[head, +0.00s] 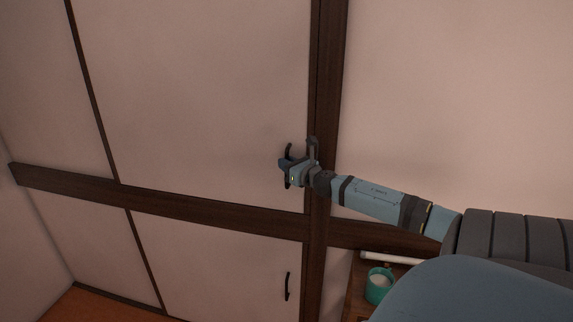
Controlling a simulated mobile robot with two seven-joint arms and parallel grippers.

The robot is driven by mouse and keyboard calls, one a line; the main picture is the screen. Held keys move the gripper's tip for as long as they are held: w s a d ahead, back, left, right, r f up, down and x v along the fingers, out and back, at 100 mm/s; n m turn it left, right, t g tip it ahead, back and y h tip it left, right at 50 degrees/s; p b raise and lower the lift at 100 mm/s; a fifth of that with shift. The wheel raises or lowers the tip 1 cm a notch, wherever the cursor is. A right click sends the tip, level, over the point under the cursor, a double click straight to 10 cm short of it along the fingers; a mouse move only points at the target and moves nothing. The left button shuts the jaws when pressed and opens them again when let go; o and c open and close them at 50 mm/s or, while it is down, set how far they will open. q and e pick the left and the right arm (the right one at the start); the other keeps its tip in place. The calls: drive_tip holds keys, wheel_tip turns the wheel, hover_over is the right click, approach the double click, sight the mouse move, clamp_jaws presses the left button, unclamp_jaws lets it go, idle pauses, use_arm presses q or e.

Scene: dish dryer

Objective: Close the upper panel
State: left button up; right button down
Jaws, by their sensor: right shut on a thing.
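The upper panel (200,90) is a large pale sliding panel with thin dark edges, above a dark wooden rail. Its right edge stands at the dark vertical post, with no gap that I can make out. A dark vertical handle (288,182) is near the panel's right edge, partly hidden by my gripper. My right gripper (287,163) is at this handle and shut on it. My right arm reaches in from the right across the post. My left gripper is not in view.
A dark post (327,80) and a dark rail (220,210) frame the panels. A lower panel (215,265) has its own dark handle (287,286). A teal cup (379,285) and a white rod (390,258) are on a wooden surface at the lower right, near my arm.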

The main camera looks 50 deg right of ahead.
drive_tip(key=shift+f, duration=0.15)
drive_tip(key=c, duration=1.4)
unclamp_jaws()
drive_tip(key=shift+o, duration=1.3)
drive_tip(key=shift+s, duration=0.2)
drive_tip(key=shift+s+d, duration=0.1)
drive_tip(key=s+a, duration=0.2)
drive_tip(key=s, duration=1.1)
drive_tip(key=shift+s+a+b, duration=0.25)
drive_tip(key=shift+a+b, duration=0.1)
drive_tip(key=shift+b, duration=0.1)
